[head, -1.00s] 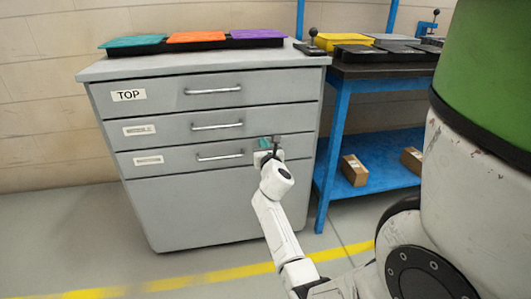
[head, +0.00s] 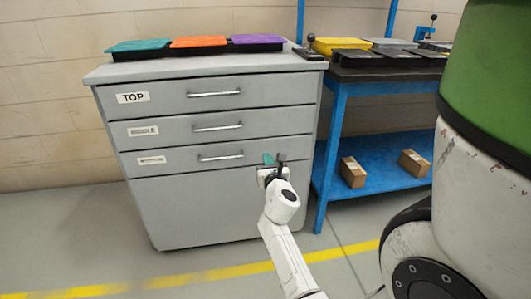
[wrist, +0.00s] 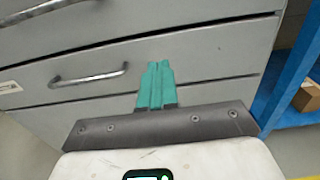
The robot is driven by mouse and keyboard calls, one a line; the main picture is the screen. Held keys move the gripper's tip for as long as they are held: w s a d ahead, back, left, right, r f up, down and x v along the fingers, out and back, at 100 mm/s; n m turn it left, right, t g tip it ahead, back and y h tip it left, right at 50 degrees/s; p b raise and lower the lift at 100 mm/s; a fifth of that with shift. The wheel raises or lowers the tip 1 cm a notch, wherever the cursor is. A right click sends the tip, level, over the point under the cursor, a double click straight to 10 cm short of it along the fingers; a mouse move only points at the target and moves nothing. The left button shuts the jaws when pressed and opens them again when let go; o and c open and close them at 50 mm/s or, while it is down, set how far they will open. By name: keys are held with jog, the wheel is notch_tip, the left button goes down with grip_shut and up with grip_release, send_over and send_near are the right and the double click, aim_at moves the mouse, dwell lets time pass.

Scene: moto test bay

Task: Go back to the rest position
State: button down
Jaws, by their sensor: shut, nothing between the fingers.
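My gripper (head: 274,160) is in front of the right side of the grey drawer cabinet (head: 190,215), near the third drawer. In the wrist view its two teal fingers (wrist: 156,84) lie side by side, shut and empty. The third drawer's handle (head: 220,156) is to the left of the fingers and apart from them; it also shows in the wrist view (wrist: 88,77). All the drawers appear shut.
Grey floor with a yellow line (head: 200,278) lies in front.

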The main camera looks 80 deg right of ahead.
jog(key=v, duration=0.4)
jog(key=shift+s+a, duration=0.15)
jog(key=shift+a, duration=0.2)
jog(key=w+a+f+m+g+y, duration=0.15)
jog(key=a+f+m+y, duration=0.3)
jog(key=a+m, duration=0.45)
jog(key=w+a+f+m+g+y, duration=0.1)
jog(key=w+a+f+m+y, duration=0.15)
jog(key=a+f+m, duration=0.5)
jog(key=s+a+f+m+g+y, duration=0.25)
jog(key=s+a+y, duration=0.2)
jog(key=a, duration=0.75)
jog(key=s+a+f+m+g+y, duration=0.1)
jog(key=s+a+f+m+y, duration=0.25)
jog(key=a, duration=0.95)
notch_tip(320, 180, up, 31)
jog(key=y+p, duration=0.1)
jog(key=p, duration=2.8)
jog(key=shift+a+r+p, duration=0.15)
jog(key=shift+r+p, duration=0.05)
jog(key=shift+p, duration=0.15)
